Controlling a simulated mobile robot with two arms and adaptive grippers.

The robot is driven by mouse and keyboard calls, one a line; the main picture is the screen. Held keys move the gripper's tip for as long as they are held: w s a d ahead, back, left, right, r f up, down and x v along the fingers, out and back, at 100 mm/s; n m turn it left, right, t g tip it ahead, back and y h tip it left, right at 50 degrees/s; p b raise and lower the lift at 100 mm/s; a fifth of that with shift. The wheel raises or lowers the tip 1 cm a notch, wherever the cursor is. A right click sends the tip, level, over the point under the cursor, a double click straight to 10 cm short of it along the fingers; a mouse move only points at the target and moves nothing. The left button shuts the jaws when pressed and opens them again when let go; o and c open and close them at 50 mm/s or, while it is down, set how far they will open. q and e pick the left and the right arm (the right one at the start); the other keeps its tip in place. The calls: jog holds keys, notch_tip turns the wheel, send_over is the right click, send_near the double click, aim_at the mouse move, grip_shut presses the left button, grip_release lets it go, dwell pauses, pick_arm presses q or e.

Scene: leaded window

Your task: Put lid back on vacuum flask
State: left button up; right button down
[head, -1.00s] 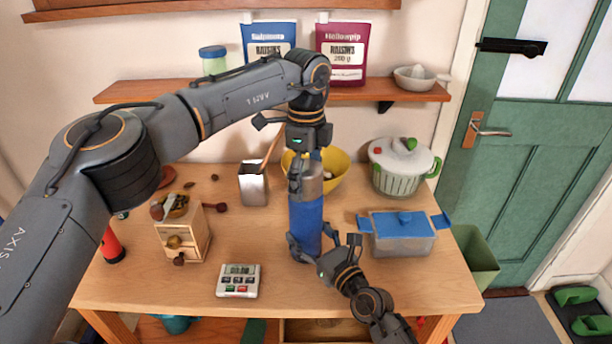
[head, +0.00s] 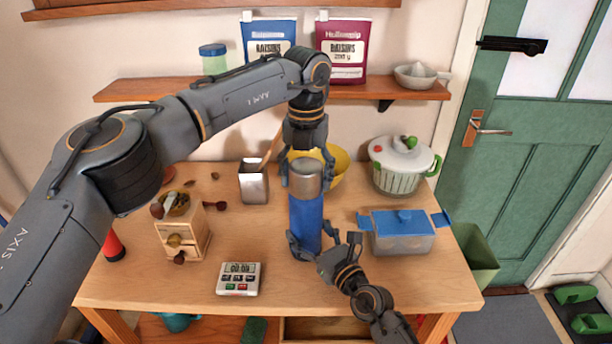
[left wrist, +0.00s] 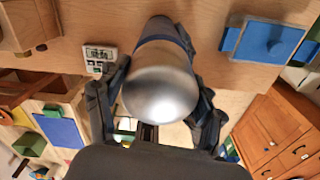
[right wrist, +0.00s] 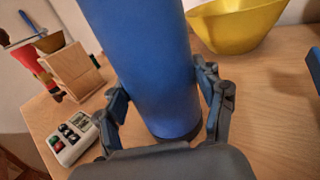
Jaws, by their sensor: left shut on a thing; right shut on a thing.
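The vacuum flask (head: 306,222) stands upright on the table, with a blue body and a silver lid (head: 306,178) in line on top. Whether the lid is fully seated cannot be told. My left gripper (head: 306,176) comes down from above and is shut on the lid, one finger on each side. The lid's rounded silver top fills the middle of the left wrist view (left wrist: 160,92). My right gripper (head: 308,250) is shut around the lower part of the blue body, which also shows between its fingers in the right wrist view (right wrist: 150,70).
A yellow bowl (head: 338,165) stands close behind the flask. A blue-lidded box (head: 402,240) is to its right, with a salad spinner (head: 402,172) behind. A metal holder (head: 253,182), wooden grinder (head: 183,232) and timer (head: 239,279) are to the left.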

pick_arm(q)
jog(key=m, duration=0.6)
jog(key=shift+f+m, duration=0.1)
jog(key=shift+m, duration=0.3)
pick_arm(e)
jog(key=shift+f, duration=0.1)
pick_arm(q)
jog(key=m, duration=1.5)
jog(key=o, duration=1.4)
notch_tip(320, 180, up, 12)
